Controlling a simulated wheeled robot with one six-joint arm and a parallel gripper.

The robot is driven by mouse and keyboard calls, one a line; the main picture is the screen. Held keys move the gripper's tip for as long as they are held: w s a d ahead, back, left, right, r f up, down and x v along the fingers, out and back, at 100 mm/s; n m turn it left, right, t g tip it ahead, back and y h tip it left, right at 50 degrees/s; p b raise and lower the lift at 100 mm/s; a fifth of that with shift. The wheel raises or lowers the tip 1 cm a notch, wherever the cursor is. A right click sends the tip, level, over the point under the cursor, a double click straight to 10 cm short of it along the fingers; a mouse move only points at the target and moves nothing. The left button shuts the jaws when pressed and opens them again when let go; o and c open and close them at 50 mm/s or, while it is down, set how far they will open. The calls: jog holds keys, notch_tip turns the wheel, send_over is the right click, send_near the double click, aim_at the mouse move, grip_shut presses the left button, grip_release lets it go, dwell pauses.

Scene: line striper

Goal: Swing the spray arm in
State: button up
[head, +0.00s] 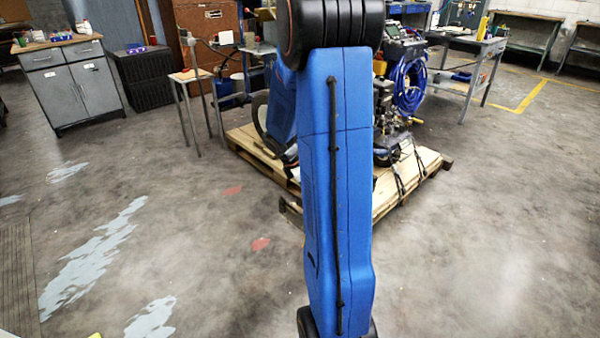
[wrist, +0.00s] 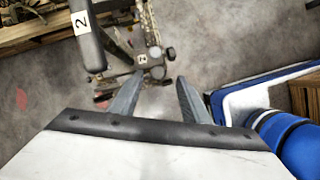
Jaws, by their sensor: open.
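The line striper (head: 388,128) stands on a wooden pallet (head: 412,178) in the head view, with a blue hose coil (head: 410,85) at its upper right. My blue arm hides much of it. In the wrist view my gripper (wrist: 156,88) is open, its two grey fingers apart with nothing between them. Just beyond the fingertips is a metal bracket (wrist: 155,57) with dark round knobs and a small label marked 2, probably part of the spray arm. A thick black bar (wrist: 88,38) with a white label 2 stands to its left. I see no contact. My gripper is hidden in the head view.
A grey cabinet (head: 72,85) stands at the back left, with a small table (head: 190,76) nearer the pallet. A grey workbench (head: 468,78) stands at the back right. Open floor lies left and right of the pallet. The pallet edge juts out low towards me.

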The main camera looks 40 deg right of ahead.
jog(key=v, duration=1)
jog(key=shift+r, duration=0.3)
jog(key=shift+a, duration=0.2)
